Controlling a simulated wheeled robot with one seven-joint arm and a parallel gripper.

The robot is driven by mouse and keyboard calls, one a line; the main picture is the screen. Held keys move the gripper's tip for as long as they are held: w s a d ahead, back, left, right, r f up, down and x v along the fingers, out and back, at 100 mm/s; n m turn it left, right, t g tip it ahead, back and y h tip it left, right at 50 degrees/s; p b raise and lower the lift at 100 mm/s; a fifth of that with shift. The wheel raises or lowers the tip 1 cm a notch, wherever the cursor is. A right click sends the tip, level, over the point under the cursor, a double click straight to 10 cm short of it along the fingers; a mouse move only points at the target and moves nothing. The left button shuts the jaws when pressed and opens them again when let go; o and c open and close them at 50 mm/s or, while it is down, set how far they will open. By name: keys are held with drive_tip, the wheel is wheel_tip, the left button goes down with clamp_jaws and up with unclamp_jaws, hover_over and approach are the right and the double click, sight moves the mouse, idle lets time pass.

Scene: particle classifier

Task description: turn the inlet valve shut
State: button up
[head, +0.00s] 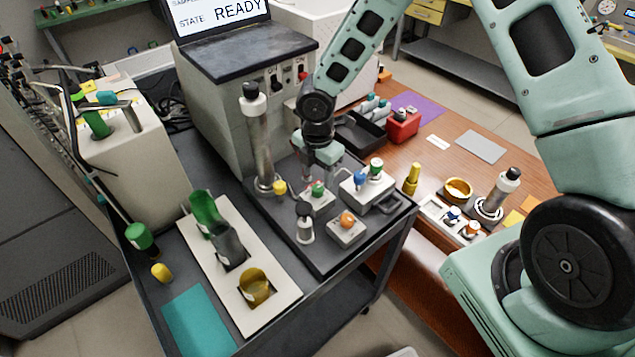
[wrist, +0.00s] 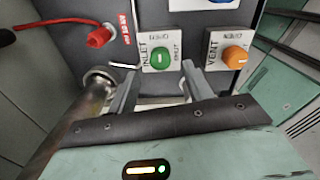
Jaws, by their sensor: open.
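The inlet valve (wrist: 160,57) is a round green knob with a short white mark, on a light plate lettered INLET. In the head view, the green knob (head: 317,188) sits on a small block on the dark bench top. My gripper (wrist: 159,74) is open and empty. In the wrist view its two fingertips stand apart, just short of the knob and to either side of it. In the head view my gripper (head: 311,172) points down close to the knob. I cannot tell whether the fingers touch the plate.
An orange VENT knob (wrist: 235,57) is close on the right in the wrist view. A metal cylinder (head: 257,140) stands close left of my gripper in the head view. A red connector (wrist: 99,38) with a cable lies near the inlet plate.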

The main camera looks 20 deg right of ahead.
sight(317, 187)
drive_tip(key=shift+f, duration=2.25)
drive_tip(key=c, duration=1)
